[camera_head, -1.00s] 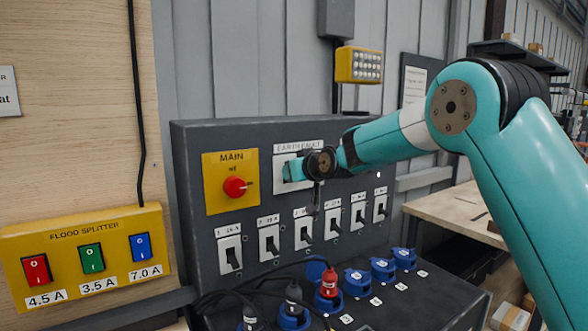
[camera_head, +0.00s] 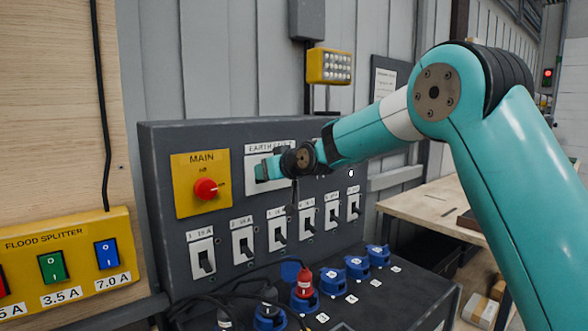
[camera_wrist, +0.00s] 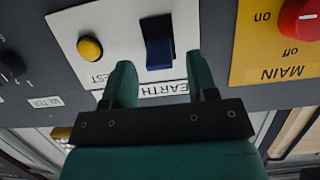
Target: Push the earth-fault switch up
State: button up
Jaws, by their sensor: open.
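The earth-fault switch is a dark blue rocker (camera_wrist: 158,52) on a white plate (camera_wrist: 90,20) with an upside-down EARTH label in the wrist view. A yellow round test button (camera_wrist: 90,49) sits left of it. My gripper (camera_wrist: 159,62) is open, with its two green fingers apart, one to each side of the rocker's label end. Nothing is between the fingers. I cannot tell whether they touch the plate. In the head view my gripper (camera_head: 264,169) is at the EARTH FAULT plate (camera_head: 254,150) and hides the rocker.
The yellow MAIN plate (camera_head: 187,205) with its red knob (camera_head: 205,188) is left of my gripper. A row of breakers (camera_head: 243,243) lies below, and blue sockets (camera_head: 358,268) stand on the ledge. A yellow flood splitter box (camera_head: 75,232) is at lower left.

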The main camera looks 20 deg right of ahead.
jog(key=b+v, duration=0.4)
jog(key=v, duration=1.1)
jog(key=shift+b, duration=0.3)
jog(key=shift+f, duration=0.1)
jog(key=s+a+f+n+g, duration=0.1)
jog(key=s+a+f+g, duration=0.25)
jog(key=s, duration=0.25)
jog(key=s+a+f+g+y, duration=0.1)
jog(key=s+a+f+g, duration=0.1)
jog(key=s+f, duration=0.25)
jog(key=s+a+f+n+g, duration=0.1)
jog(key=s+a+f+g, duration=0.1)
jog(key=s+a+f, duration=0.3)
jog(key=s+f+g, duration=0.3)
jog(key=s, duration=0.6)
jog(key=s+d+f+n+g+h, duration=0.1)
jog(key=s+f+g, duration=0.2)
jog(key=s, duration=0.7)
jog(key=shift+f, duration=0.25)
jog(key=shift+w, duration=0.1)
jog(key=shift+c, duration=0.2)
